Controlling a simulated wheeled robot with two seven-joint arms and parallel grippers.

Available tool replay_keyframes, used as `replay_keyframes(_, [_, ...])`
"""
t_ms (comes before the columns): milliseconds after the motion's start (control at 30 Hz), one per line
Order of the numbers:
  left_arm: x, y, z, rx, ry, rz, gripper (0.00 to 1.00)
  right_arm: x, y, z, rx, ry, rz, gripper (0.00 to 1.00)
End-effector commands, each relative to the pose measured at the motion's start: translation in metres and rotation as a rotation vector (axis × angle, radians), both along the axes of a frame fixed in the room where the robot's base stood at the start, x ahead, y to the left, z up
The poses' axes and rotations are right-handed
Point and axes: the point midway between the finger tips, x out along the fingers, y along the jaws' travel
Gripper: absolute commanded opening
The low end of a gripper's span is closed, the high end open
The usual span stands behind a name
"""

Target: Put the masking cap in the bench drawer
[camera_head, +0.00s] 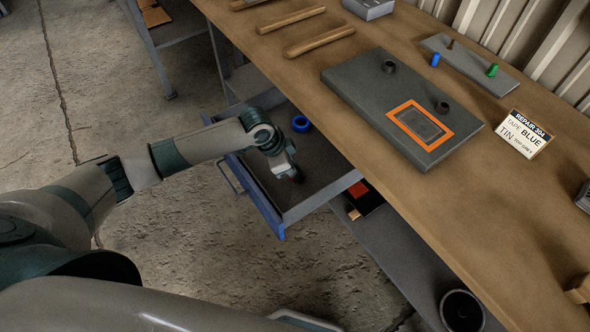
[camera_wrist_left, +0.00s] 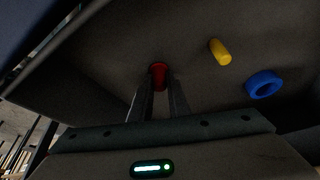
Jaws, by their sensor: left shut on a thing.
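The bench drawer (camera_head: 323,196) is pulled open under the bench, with a blue front. My left gripper (camera_head: 287,174) is over the drawer's inside, pointing down. In the left wrist view my left gripper (camera_wrist_left: 159,92) is shut on a small red cap (camera_wrist_left: 159,72), which seems to be the masking cap. The cap is between the fingertips, over the dark drawer floor; whether it touches the floor I cannot tell. In the head view the cap is hidden by the gripper. My right gripper is not in view.
A blue ring (camera_head: 300,124) lies in the drawer, beside a yellow cylinder (camera_wrist_left: 220,52). The bench top (camera_head: 415,205) carries a grey panel (camera_head: 350,80) with an orange frame (camera_head: 405,110), a strip with blue and green plugs, and a sign (camera_head: 525,133). A lower shelf holds a red item (camera_head: 358,189).

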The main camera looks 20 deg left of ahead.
Motion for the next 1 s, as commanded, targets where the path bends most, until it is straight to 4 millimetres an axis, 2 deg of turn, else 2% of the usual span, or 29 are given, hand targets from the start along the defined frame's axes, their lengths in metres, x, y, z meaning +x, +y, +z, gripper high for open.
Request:
replay_keyframes(167, [0.0, 0.0, -0.003, 0.0, 0.0, 0.0, 0.0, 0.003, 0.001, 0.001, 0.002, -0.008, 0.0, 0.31])
replay_keyframes(200, [0.0, 0.0, -0.002, 0.0, 0.0, 0.0, 0.23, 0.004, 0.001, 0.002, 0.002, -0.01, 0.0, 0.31])
replay_keyframes(267, [0.0, 0.0, -0.002, 0.0, 0.0, 0.0, 0.35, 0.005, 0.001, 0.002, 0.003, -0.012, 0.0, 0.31])
replay_keyframes(700, [0.0, 0.001, 0.002, 0.0, -0.001, 0.0, 0.35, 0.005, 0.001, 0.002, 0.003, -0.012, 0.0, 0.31])
replay_keyframes(867, [-0.003, 0.006, 0.015, 0.0, -0.001, 0.0, 0.35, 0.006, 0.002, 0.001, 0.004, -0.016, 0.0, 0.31])
replay_keyframes(1000, [-0.006, 0.013, 0.035, -0.001, -0.003, 0.0, 0.35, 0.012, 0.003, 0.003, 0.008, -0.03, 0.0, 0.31])
